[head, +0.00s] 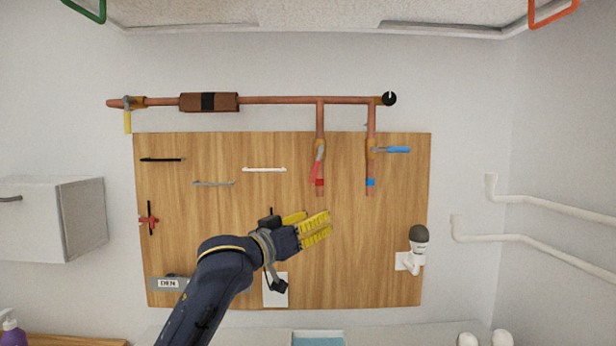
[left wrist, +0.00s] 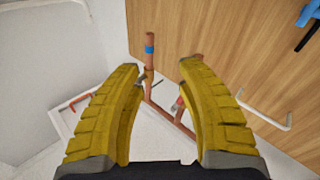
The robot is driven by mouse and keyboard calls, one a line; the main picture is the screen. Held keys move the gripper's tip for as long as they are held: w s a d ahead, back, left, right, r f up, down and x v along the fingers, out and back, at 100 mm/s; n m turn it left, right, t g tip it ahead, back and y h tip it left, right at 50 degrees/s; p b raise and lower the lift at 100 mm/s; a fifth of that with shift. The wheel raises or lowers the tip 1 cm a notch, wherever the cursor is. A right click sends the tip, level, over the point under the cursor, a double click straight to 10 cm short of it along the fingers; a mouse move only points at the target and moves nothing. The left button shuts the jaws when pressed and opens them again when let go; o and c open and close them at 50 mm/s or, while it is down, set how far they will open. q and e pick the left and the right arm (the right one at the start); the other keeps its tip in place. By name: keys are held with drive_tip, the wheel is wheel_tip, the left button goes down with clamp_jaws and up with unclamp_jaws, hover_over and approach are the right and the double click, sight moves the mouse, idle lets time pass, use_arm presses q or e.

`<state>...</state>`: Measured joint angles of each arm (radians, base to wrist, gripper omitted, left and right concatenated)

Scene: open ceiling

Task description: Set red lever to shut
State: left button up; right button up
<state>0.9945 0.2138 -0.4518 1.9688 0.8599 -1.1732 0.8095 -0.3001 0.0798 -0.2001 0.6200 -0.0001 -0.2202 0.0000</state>
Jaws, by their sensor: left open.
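The red lever (head: 315,170) sits on a valve of the left copper down-pipe (head: 320,120). It points downward, nearly along the pipe and slightly tilted, its lower end beside a red band on the pipe. My left gripper (head: 328,224), with yellow fingers, is open and empty, below the red lever and apart from it in the head view. In the left wrist view its two fingers (left wrist: 160,85) are spread wide. There, a small red part (left wrist: 178,103), likely the lever, shows beside the right finger, partly hidden by it. My right gripper is not in view.
A blue lever (head: 398,149) points right on the neighbouring pipe. A yellow lever (head: 127,122) hangs at the far left. The wooden board (head: 350,270) carries several handles and a white lamp-like fixture (head: 411,262) at lower right. White pipes (head: 540,200) run along the right wall.

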sight(313, 172)
use_arm(q)
drive_tip(key=s+a+r+m+y, duration=0.25)
drive_tip(key=s+a+r, duration=0.25)
drive_tip(key=a+r, duration=0.45)
drive_tip(key=shift+m, duration=0.45)
drive_tip(key=x, duration=1.2)
drive_tip(key=r+x, duration=0.1)
drive_tip(key=x, duration=0.5)
drive_tip(key=shift+s+d, duration=0.1)
drive_tip(key=shift+d, duration=0.1)
drive_tip(key=shift+c, duration=0.4)
clamp_jaws()
